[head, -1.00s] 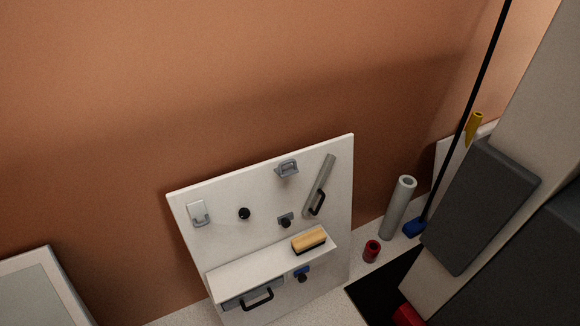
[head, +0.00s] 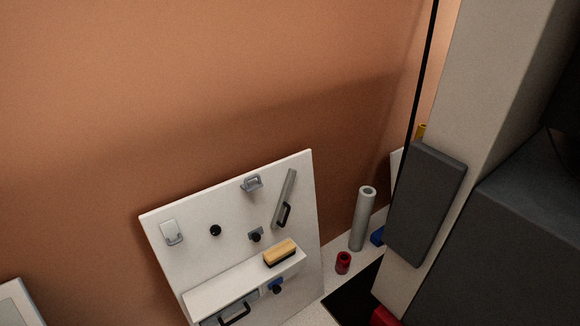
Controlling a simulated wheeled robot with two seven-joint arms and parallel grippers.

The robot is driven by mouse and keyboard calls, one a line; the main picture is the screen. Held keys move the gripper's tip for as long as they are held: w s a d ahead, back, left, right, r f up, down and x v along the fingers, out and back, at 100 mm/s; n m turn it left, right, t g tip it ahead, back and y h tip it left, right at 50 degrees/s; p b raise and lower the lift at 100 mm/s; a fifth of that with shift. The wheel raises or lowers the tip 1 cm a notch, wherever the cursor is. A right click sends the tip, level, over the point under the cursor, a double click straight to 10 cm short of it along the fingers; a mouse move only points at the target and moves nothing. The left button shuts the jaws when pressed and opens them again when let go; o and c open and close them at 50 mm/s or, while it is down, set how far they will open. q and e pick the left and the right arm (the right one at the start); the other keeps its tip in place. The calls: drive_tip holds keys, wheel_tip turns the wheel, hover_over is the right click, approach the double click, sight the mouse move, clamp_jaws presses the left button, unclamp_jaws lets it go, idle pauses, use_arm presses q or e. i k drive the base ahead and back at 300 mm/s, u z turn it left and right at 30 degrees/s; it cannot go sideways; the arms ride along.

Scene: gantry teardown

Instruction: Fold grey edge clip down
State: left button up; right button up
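A white upright board (head: 200,270) leans near the wall at the lower middle of the head view. A small grey clip (head: 251,184) sits near the board's top edge, with its loop standing out from the board. It looks like the grey edge clip. A second pale clip with a grey hook (head: 171,232) is at the board's left. Neither gripper is in view, and nothing touches the clips.
A grey tube (head: 363,218) and red ring (head: 343,262) stand right. A large pale post (head: 480,110) blocks the right side.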

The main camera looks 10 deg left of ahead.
sight(254, 185)
drive_tip(key=z, duration=0.05)
drive_tip(key=i, duration=0.9)
drive_tip(key=u, duration=0.35)
